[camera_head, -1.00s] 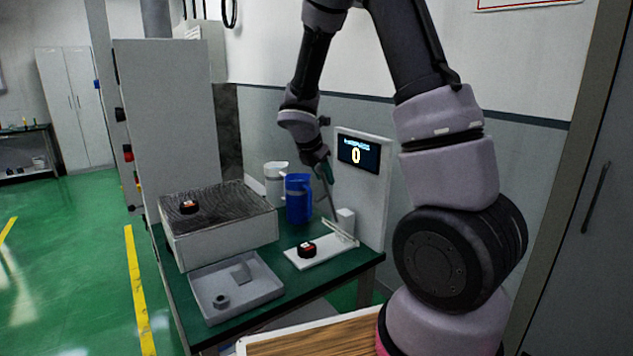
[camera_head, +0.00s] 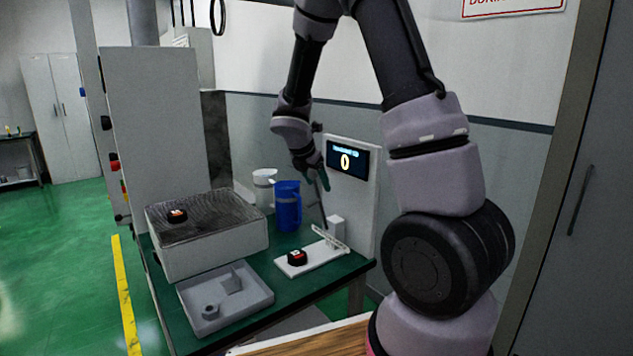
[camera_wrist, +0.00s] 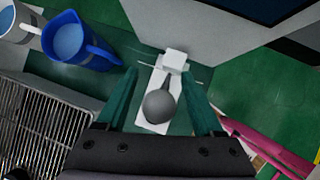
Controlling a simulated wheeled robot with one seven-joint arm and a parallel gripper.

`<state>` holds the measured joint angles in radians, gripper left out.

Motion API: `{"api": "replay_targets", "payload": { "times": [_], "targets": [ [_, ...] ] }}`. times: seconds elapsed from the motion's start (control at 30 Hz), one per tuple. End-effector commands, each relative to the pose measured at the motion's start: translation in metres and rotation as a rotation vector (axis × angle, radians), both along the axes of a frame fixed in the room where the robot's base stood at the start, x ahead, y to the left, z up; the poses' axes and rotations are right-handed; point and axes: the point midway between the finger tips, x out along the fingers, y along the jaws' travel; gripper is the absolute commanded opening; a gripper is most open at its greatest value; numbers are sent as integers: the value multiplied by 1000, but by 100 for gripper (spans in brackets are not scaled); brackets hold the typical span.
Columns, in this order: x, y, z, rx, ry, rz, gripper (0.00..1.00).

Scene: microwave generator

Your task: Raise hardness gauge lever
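The hardness gauge has a white base plate (camera_head: 318,262), a small white block (camera_head: 336,226) and an upright panel (camera_head: 362,188) whose dark screen (camera_head: 347,160) reads 0. Its thin grey lever (camera_head: 321,212) stands steeply up from the base towards my gripper (camera_head: 323,178). In the wrist view, the lever's round grey knob (camera_wrist: 159,106) lies between the two teal fingers of my gripper (camera_wrist: 158,76). The fingers are apart, with gaps visible on both sides of the knob. A black part with a red top (camera_head: 298,257) sits on the base plate.
A blue jug (camera_head: 287,207) and a white jug (camera_head: 264,188) stand left of the gauge. A box with a dark grated top (camera_head: 205,215) and a grey tray (camera_head: 252,290) are farther left on the green table (camera_head: 335,273). The wall is close behind.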

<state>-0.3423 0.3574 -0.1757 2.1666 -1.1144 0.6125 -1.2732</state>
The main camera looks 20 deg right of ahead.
Motion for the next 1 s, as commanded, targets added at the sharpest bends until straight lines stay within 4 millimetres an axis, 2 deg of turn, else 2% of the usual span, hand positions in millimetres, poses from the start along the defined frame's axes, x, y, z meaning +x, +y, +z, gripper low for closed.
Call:
{"api": "replay_targets", "payload": {
  "times": [0.23, 0.5, 0.7, 1.0],
  "targets": [
    [-3, 5, 10, 1, -2, 2, 68],
    [-21, 27, 55, 3, -4, 1, 68],
    [-32, 39, 81, 2, -2, -1, 68],
    [-37, 44, 91, 0, 1, -1, 68]
  ]
}}
